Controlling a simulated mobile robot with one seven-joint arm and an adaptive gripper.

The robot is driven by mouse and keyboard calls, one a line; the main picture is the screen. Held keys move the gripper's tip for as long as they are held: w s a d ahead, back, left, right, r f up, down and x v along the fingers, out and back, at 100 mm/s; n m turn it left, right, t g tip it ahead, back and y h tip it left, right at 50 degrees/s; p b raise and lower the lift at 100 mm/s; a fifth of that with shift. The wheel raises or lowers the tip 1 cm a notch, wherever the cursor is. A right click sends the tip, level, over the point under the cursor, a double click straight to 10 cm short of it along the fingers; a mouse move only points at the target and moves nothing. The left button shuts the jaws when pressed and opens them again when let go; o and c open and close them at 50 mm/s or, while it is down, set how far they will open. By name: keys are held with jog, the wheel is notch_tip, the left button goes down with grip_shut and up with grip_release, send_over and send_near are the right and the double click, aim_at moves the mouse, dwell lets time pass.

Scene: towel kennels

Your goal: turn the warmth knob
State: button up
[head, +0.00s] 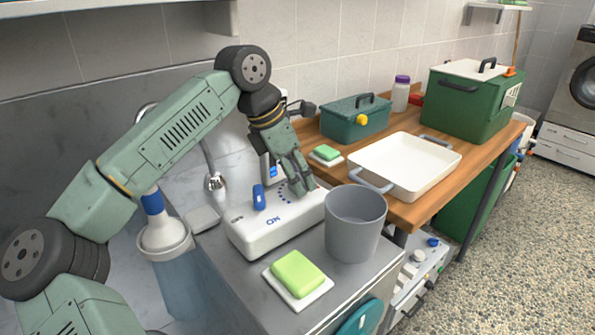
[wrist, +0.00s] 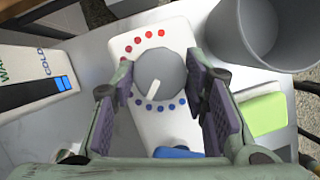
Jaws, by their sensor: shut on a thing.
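The warmth knob (wrist: 158,68) is a round grey dial with a white pointer on a white control box (head: 262,232). In the wrist view the pointer faces down and slightly left, toward an arc of blue dots; red dots arc along the top left. My gripper (head: 301,188) reaches down onto the box, and in the head view it hides the knob. In the wrist view my two fingers stand on either side of the knob, shut on it. A blue rocker switch (head: 259,197) sits on the same box beside the dots.
A grey bin (head: 355,225) stands close to the right of the box. A green sponge on a white dish (head: 298,273) lies in front. A display marked WARM and COLD (wrist: 38,82) is at the left in the wrist view. A white tray (head: 403,168) sits on the wooden table.

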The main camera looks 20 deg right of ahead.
jog(key=m+g+p, duration=0.2)
jog(key=m, duration=0.3)
jog(key=shift+w, duration=0.15)
dwell(0.3)
jog(key=shift+y, duration=0.3)
jog(key=o, duration=1.1)
jog(key=v, duration=1.2)
